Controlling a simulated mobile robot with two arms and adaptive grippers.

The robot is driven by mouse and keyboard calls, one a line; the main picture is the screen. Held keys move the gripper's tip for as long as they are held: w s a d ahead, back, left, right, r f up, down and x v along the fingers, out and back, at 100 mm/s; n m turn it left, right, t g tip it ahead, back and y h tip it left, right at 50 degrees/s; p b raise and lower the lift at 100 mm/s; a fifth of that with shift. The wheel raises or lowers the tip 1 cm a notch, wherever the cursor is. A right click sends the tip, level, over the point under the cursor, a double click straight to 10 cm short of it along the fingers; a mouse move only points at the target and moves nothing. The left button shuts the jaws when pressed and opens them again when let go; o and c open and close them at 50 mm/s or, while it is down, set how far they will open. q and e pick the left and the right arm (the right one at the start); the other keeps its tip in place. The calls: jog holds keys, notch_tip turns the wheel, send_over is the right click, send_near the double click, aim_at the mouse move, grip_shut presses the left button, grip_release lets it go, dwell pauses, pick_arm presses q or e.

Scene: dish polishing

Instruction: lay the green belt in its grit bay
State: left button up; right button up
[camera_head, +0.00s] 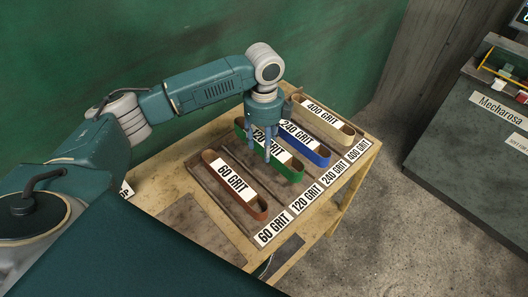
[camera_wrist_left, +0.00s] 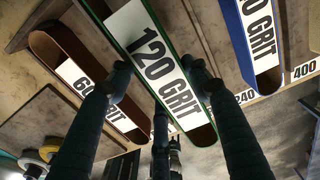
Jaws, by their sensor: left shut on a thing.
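The green belt (camera_head: 288,168), a long loop labelled 120 GRIT, lies lengthwise over the second bay of the wooden rack (camera_head: 225,198), between the brown belt (camera_head: 242,196) and the blue belt (camera_head: 317,153). My left gripper (camera_head: 266,158) is shut on the green belt from above, with fingers along both sides. In the left wrist view the belt (camera_wrist_left: 200,133) lies between the fingers and looks nearer than its neighbours. I cannot tell whether it touches the bay floor. The 120 GRIT bay label (camera_head: 306,199) is at the rack's front. My right gripper is not in view.
The beige 400 GRIT belt (camera_head: 330,122) lies in the far right bay. The rack stands on a wooden table (camera_head: 345,190). A green wall (camera_head: 150,60) runs behind. A dark bench (camera_head: 470,130) stands at right, across open floor (camera_head: 385,230).

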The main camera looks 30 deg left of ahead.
pick_arm(q)
jog(key=shift+d+f, duration=0.15)
jog(key=shift+f, duration=0.4)
jog(key=shift+s+f+p, duration=0.15)
jog(key=shift+f+p, duration=0.15)
jog(key=shift+f, duration=0.35)
notch_tip(320, 180, down, 3)
jog(key=shift+r, duration=0.15)
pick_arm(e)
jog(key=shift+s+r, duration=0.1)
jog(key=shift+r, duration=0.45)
pick_arm(q)
jog(key=o, duration=1.3)
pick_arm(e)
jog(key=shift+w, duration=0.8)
